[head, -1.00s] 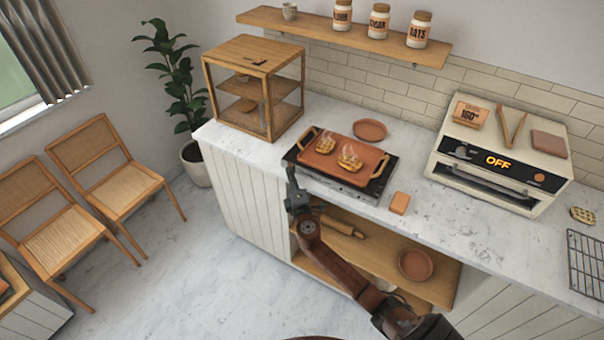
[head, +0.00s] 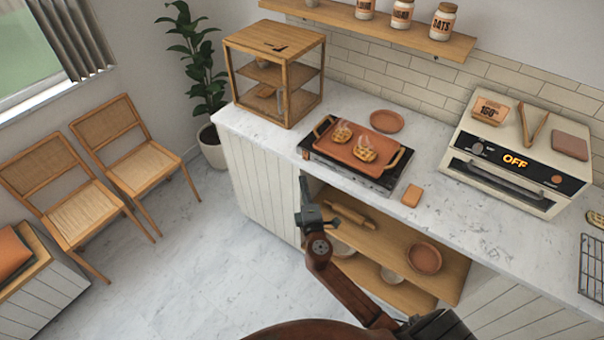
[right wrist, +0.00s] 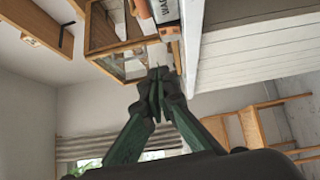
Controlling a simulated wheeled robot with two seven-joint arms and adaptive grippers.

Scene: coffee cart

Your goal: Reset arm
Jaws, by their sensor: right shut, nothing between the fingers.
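My right arm rises from the bottom of the head view. Its gripper (head: 304,190) is in front of the counter's open shelf, below the griddle. In the right wrist view the right gripper (right wrist: 158,75) has its two fingertips together, with nothing between them. My left gripper is not in view.
A terracotta griddle tray (head: 350,150) with two steaming food pieces sits on a burner on the marble counter (head: 450,205). Two chairs (head: 140,150) stand left. The floor (head: 190,270) between is clear.

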